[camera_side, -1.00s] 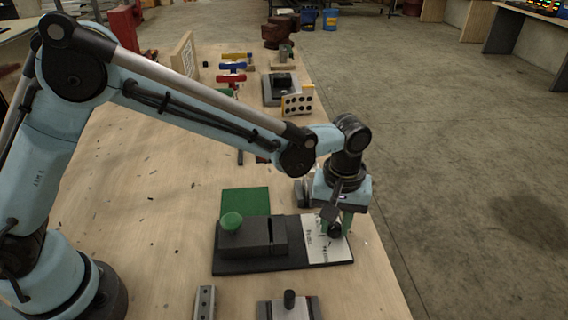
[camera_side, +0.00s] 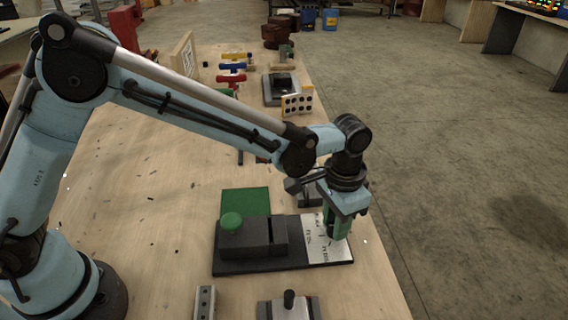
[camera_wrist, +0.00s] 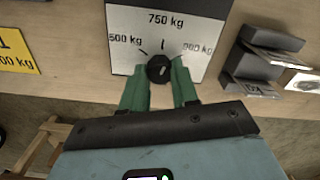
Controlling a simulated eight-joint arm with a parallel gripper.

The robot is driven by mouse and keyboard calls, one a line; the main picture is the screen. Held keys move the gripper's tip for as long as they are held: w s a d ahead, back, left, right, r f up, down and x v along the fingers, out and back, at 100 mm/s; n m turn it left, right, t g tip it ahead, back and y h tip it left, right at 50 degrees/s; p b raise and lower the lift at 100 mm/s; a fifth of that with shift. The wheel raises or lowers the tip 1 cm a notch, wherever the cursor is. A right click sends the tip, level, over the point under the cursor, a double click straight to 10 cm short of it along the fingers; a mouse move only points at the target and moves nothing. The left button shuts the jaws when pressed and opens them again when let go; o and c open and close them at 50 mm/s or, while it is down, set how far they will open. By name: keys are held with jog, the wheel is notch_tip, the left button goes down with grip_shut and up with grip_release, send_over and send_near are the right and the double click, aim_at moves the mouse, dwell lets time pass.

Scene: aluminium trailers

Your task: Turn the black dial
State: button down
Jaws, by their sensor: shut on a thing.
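The black dial (camera_wrist: 159,68) sits on a white plate (camera_wrist: 125,55) marked with 500 kg on the left, 750 kg in the middle and a third weight on the right. A small pale mark shows on the dial's face; I cannot tell exactly where it points. My gripper (camera_wrist: 160,78) has two green fingers, one on each side of the dial, shut on it. In the side view my gripper (camera_side: 335,226) points down at the white plate (camera_side: 315,252) on the right of a black base (camera_side: 265,265); its fingers hide the dial there.
A small fixture with a black peg (camera_side: 289,298) is in front. Several coloured parts stand farther back; the bench's right edge is close.

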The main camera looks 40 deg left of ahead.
jog(key=m, duration=0.4)
jog(key=shift+m, duration=2.2)
jog(key=c, duration=0.8)
grip_release()
jog(key=shift+c, duration=0.2)
jog(key=shift+r, duration=0.1)
notch_tip(320, 180, up, 12)
